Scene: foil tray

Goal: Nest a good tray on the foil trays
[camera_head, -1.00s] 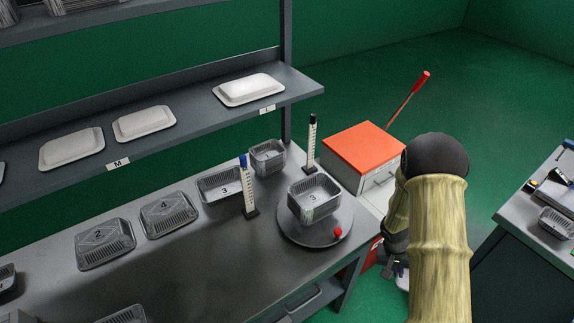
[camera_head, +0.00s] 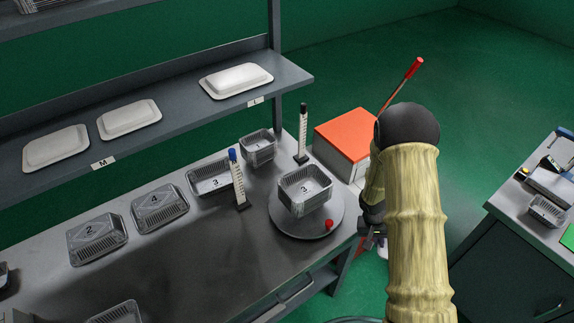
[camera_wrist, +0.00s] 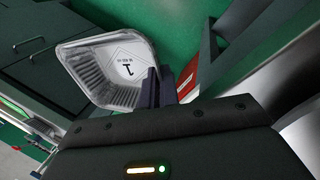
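A stack of clear-grey foil trays (camera_head: 304,203), the top one marked 3, stands on a round grey turntable (camera_head: 280,222) with a red knob. My gripper (camera_head: 374,233) hangs right of the bench end, beyond the turntable, mostly hidden by my arm. In the wrist view, my gripper's dark fingers (camera_wrist: 155,88) are close together on the right wall of a foil tray (camera_wrist: 88,72) marked 1. That tray is held tilted over the floor, apart from the stack. Only a small pale patch shows below my gripper in the head view.
More foil trays marked 2 (camera_head: 97,254), 4 (camera_head: 160,222) and 3 (camera_head: 199,187) lie on the bench. A blue-topped gauge (camera_head: 238,185) and a black-topped gauge (camera_head: 302,140) stand beside the turntable. An orange-topped box (camera_head: 345,130) is behind. Another bench (camera_head: 510,205) is at right.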

